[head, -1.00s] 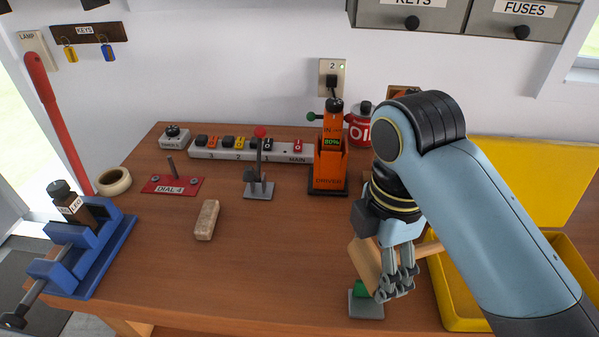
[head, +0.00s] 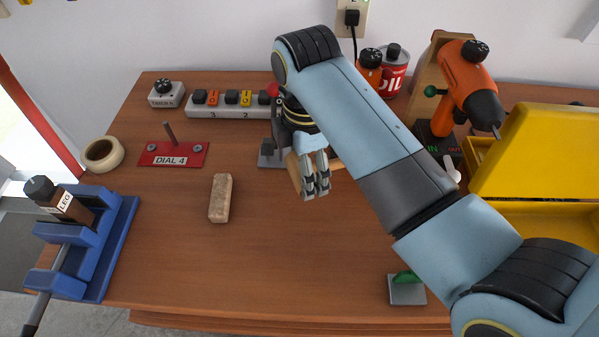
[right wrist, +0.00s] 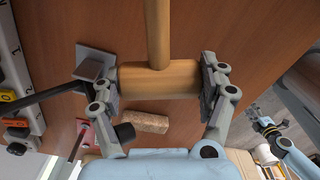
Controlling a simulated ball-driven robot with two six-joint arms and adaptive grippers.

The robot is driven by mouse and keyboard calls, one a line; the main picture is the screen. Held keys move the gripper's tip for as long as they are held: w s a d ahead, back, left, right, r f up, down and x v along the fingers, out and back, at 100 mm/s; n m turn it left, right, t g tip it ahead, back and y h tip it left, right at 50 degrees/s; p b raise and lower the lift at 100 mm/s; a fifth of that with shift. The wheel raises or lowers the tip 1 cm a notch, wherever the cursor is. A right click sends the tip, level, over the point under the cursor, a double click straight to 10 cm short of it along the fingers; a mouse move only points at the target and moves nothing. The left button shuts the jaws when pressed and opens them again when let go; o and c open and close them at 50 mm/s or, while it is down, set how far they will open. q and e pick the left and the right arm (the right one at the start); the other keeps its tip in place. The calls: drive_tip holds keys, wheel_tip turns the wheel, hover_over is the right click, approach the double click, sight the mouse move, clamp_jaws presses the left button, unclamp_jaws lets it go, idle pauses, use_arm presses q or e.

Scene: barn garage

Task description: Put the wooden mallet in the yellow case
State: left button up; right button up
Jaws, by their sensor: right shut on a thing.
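The wooden mallet shows its pale head (head: 294,172) and part of its handle (head: 338,163) in the head view. My right gripper (head: 315,183) is shut on the mallet head and holds it over the middle of the bench. In the right wrist view the head (right wrist: 160,80) lies between the two fingers, with the handle (right wrist: 158,30) pointing up the picture. The yellow case (head: 535,150) stands open at the right, its lid raised. My right arm hides part of the bench before the case. My left gripper (right wrist: 264,124) shows small in the right wrist view.
A lever stand (head: 270,155) is close behind the mallet. A brick (head: 220,198), a red dial plate (head: 173,154), tape (head: 103,154) and a blue vise (head: 90,245) are at the left. An orange drill (head: 465,85) stands by the case. A green switch (head: 407,285) sits near the front edge.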

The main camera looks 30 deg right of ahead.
drive_tip(key=shift+w+a+f, duration=0.15)
drive_tip(key=shift+w+f, duration=0.15)
drive_tip(key=shift+f, duration=0.2)
drive_tip(key=shift+w+a+f, duration=0.15)
drive_tip(key=shift+w+f, duration=0.1)
drive_tip(key=shift+f, duration=0.25)
wheel_tip(320, 180, down, 2)
drive_tip(key=shift+f+p, duration=0.15)
drive_tip(key=shift+p, duration=0.15)
drive_tip(key=shift+f, duration=0.3)
use_arm(q)
drive_tip(key=shift+w+r, duration=0.35)
drive_tip(key=shift+w, duration=0.55)
use_arm(e)
drive_tip(key=shift+f, duration=0.15)
drive_tip(key=o, duration=1.1)
use_arm(q)
drive_tip(key=shift+w, duration=0.1)
use_arm(e)
drive_tip(key=shift+o, duration=0.6)
